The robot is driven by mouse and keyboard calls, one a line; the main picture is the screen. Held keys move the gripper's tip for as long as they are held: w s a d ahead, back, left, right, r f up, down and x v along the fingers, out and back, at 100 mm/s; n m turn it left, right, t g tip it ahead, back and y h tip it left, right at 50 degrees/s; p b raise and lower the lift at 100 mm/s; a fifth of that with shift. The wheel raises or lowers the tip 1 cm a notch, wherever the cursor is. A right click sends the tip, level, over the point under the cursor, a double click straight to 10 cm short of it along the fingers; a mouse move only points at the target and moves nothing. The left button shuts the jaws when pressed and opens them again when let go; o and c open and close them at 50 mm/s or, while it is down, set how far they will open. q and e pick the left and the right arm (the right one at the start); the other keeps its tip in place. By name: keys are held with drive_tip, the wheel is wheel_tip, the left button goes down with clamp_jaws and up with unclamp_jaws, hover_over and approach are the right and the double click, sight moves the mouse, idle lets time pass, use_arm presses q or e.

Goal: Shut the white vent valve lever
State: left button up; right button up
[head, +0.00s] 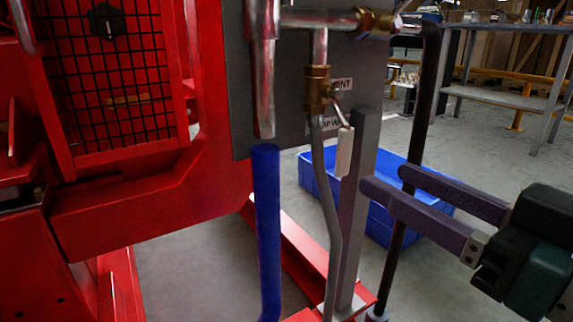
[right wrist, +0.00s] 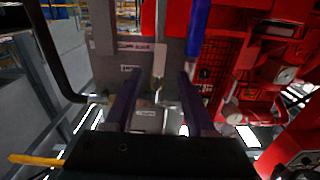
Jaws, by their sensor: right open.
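The white vent valve lever (head: 344,151) hangs down at a slant from the brass vent valve (head: 317,88), in front of the grey panel. In the right wrist view the lever (right wrist: 159,59) shows in the gap between my finger lines, near the fingertips. My right gripper (head: 384,178) comes in from the right, open, with its two purple fingers just right of and slightly below the lever. Nothing is between the fingers in the head view, and they look apart from the lever. My left gripper is not in view.
A grey post (head: 357,215) stands right behind the lever. A blue hose (head: 266,220) and a grey hose (head: 329,215) run down on the left. A black pipe (head: 421,110) passes by my fingers. A blue crate (head: 315,180) sits on the floor behind.

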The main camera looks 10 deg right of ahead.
sight(346, 157)
drive_tip(key=b+x, duration=0.3)
drive_tip(key=x, duration=0.4)
drive_tip(key=shift+w+a+f, duration=0.1)
drive_tip(key=shift+w+f, duration=0.05)
drive_tip(key=shift+w, duration=0.1)
drive_tip(key=shift+w+a, duration=0.15)
drive_tip(key=shift+w, duration=0.3)
drive_tip(key=shift+c, duration=0.2)
clamp_jaws()
idle(0.6)
